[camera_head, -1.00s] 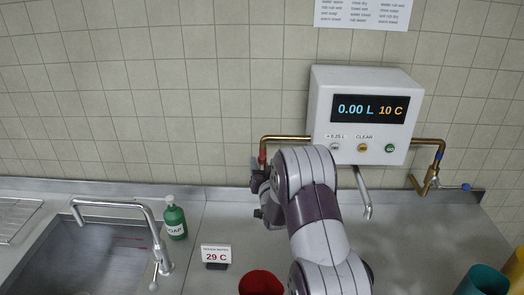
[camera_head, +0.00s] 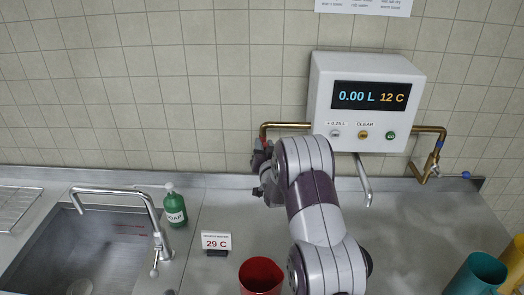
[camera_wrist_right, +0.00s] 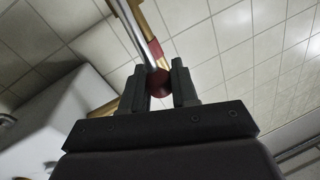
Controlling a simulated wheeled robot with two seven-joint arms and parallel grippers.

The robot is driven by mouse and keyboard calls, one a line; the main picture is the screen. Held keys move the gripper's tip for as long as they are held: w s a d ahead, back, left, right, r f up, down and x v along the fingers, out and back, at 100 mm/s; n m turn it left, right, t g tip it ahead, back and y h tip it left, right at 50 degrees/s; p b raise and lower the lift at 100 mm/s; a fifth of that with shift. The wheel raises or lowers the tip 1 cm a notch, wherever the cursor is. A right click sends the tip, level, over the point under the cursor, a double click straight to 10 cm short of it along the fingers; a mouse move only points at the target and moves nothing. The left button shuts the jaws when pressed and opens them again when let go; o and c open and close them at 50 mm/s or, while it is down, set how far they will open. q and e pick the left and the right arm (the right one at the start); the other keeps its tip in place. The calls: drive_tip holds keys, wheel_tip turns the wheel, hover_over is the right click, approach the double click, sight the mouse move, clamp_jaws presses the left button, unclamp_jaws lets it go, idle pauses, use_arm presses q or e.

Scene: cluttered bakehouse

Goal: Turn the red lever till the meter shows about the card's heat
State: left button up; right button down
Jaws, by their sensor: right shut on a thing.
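The white meter box (camera_head: 322,90) hangs on the tiled wall; its display (camera_head: 371,96) reads 0.00 L and 12 C. The card (camera_head: 216,242) on the counter reads 29 C. My right gripper (camera_head: 261,168) is at the brass pipe left of the meter, partly hidden behind my own arm. In the right wrist view, my right gripper (camera_wrist_right: 159,84) is shut on the red lever (camera_wrist_right: 159,82), its fingers either side of the red knob at the end of a metal rod. The lever is mostly hidden in the head view. My left gripper is not in view.
A metal spout (camera_head: 364,180) hangs below the meter. A blue-handled tap (camera_head: 464,175) is at the right. A red jug (camera_head: 261,277) stands at the front, a teal cup (camera_head: 478,273) at the right. A soap bottle (camera_head: 174,208) stands by the sink (camera_head: 62,245).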

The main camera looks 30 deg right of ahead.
use_arm(q)
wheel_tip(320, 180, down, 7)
drive_tip(key=b, duration=0.5)
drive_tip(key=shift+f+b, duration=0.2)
drive_tip(key=shift+b, duration=0.1)
use_arm(e)
drive_tip(key=d+m, duration=0.1)
drive_tip(key=s+m, duration=0.1)
drive_tip(key=d+m, duration=0.1)
drive_tip(key=shift+s+d+f+m+h, duration=0.3)
drive_tip(key=shift+s+f+m, duration=0.05)
drive_tip(key=shift+m, duration=0.05)
drive_tip(key=c, duration=0.9)
unclamp_jaws()
use_arm(q)
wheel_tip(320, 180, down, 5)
drive_tip(key=b, duration=0.5)
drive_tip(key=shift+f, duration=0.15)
use_arm(e)
drive_tip(key=v, duration=1.2)
drive_tip(key=shift+s+f, duration=0.2)
drive_tip(key=shift+s, duration=0.15)
